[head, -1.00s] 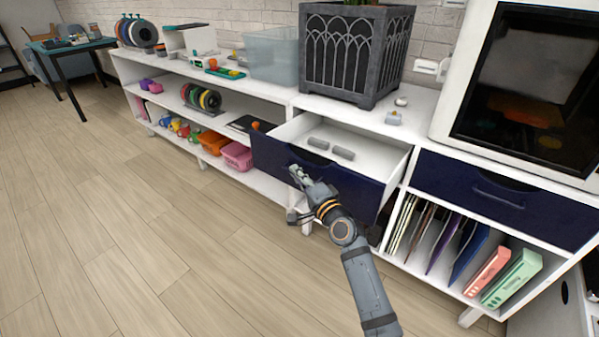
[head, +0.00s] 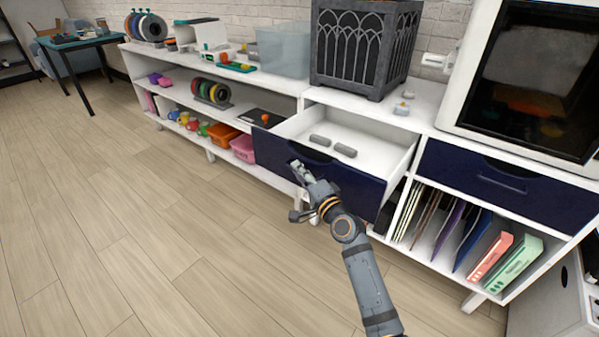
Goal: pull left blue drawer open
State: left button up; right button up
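The left blue drawer (head: 350,186) is pulled well out of the white cabinet, and its white inside shows. My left gripper is not in view.
A dark planter (head: 367,92) and a clear bin (head: 284,55) stand on the cabinet top. Folders and boxes (head: 516,269) fill the cubby below the right drawer. The wooden floor (head: 150,220) in front is clear.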

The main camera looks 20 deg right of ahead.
jog(key=shift+o, duration=1.2)
jog(key=v, duration=1.2)
